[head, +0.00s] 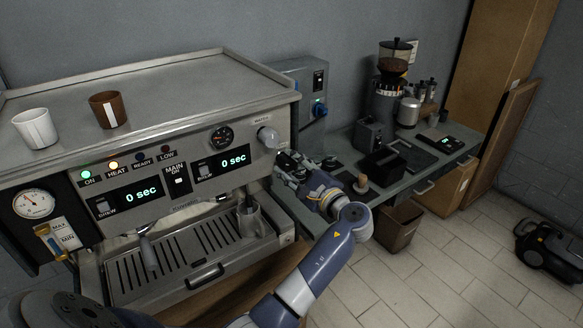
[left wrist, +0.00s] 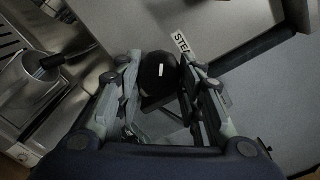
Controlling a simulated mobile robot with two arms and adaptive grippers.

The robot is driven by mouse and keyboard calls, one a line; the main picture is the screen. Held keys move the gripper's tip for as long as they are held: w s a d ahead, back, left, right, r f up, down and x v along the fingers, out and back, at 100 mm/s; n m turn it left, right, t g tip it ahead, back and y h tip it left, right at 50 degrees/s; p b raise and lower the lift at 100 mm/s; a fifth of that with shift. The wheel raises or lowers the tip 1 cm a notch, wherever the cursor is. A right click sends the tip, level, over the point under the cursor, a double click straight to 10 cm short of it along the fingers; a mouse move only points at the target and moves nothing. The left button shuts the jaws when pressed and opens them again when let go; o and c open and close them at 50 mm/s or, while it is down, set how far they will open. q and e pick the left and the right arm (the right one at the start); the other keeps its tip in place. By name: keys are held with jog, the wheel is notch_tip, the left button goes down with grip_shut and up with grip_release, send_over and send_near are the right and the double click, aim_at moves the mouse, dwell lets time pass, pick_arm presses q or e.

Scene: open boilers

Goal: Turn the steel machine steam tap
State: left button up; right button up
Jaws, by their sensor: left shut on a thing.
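The steel espresso machine (head: 150,105) fills the left of the head view. Its steam tap is a round black knob (left wrist: 159,72) with a short white mark, beside a label reading "STE…" in the left wrist view. My left gripper (head: 287,163) reaches the machine's right front edge. In the left wrist view its two fingers stand on either side of the knob, shut on it. In the head view the gripper mostly hides the knob. My right gripper is not in view.
A steel jug (head: 250,218) stands on the drip tray (head: 170,262), left of my left gripper. A white cup (head: 36,128) and a brown cup (head: 107,109) stand on top of the machine. A side counter (head: 340,178) with a grinder (head: 390,95) lies to the right.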

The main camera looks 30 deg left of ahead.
pick_arm(q)
jog(key=o, duration=1.1)
jog(key=shift+c, duration=0.2)
jog(key=v, duration=0.7)
jog(key=shift+d, duration=0.2)
